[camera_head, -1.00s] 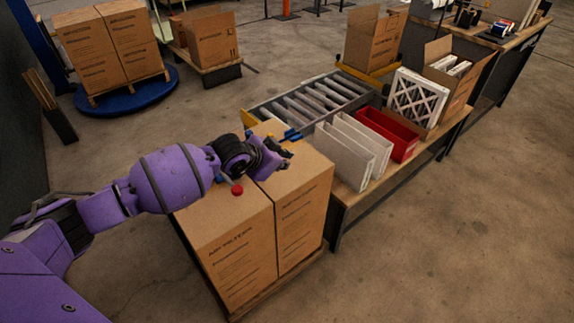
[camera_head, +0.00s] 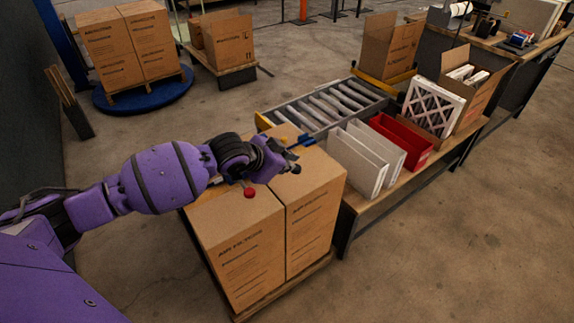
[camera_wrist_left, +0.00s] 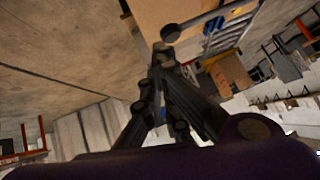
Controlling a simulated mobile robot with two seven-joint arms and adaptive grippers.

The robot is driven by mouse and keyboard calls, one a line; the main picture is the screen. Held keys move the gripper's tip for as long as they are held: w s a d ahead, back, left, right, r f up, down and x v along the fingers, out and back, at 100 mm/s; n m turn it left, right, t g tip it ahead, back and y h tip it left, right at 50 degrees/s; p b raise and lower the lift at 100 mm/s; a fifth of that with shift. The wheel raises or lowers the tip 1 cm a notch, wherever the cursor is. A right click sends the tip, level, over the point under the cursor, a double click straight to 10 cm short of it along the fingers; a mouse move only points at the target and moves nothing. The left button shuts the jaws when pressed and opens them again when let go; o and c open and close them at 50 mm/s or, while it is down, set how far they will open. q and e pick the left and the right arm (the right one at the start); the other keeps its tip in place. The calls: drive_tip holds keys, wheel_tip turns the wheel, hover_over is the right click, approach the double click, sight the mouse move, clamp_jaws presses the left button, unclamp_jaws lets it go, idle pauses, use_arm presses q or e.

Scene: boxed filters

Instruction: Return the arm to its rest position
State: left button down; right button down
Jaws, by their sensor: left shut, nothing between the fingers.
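My left arm is purple and comes in from the left in the head view. My left gripper (camera_head: 292,163) is dark, shut and empty, just above the tops of two closed cardboard filter boxes (camera_head: 240,262) standing side by side on a pallet. In the left wrist view the fingers of the left gripper (camera_wrist_left: 163,52) meet at their tips with nothing between them. A small red knob (camera_head: 249,192) shows below the wrist, near the box tops. My right gripper is not in either view.
A bench (camera_head: 367,210) right of the boxes carries white filters (camera_head: 357,162), a red bin (camera_head: 405,142) and an open carton (camera_head: 478,95). A roller conveyor (camera_head: 325,107) lies behind. More boxes (camera_head: 128,50) stand on a blue turntable (camera_head: 145,97). Floor at the front right is clear.

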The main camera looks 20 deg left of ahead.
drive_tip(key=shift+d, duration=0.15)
use_arm(q)
drive_tip(key=s+d+f+t+h, duration=0.1)
drive_tip(key=s+d+f+t, duration=0.2)
drive_tip(key=s+d+f, duration=0.45)
drive_tip(key=s+a+f+n+g+y, duration=0.1)
drive_tip(key=s+f, duration=0.4)
drive_tip(key=s, duration=0.6)
drive_tip(key=s+a+f+n+g+y+p, duration=0.1)
drive_tip(key=s+a+f+n, duration=0.3)
drive_tip(key=s, duration=0.7)
drive_tip(key=s+a+f+n+g+y, duration=0.1)
drive_tip(key=s+a+f+n+y, duration=0.1)
drive_tip(key=s, duration=0.9)
wheel_tip(320, 180, down, 4)
drive_tip(key=shift+s+a+r+n+y, duration=0.25)
drive_tip(key=shift+a+n, duration=0.35)
drive_tip(key=shift+a, duration=0.35)
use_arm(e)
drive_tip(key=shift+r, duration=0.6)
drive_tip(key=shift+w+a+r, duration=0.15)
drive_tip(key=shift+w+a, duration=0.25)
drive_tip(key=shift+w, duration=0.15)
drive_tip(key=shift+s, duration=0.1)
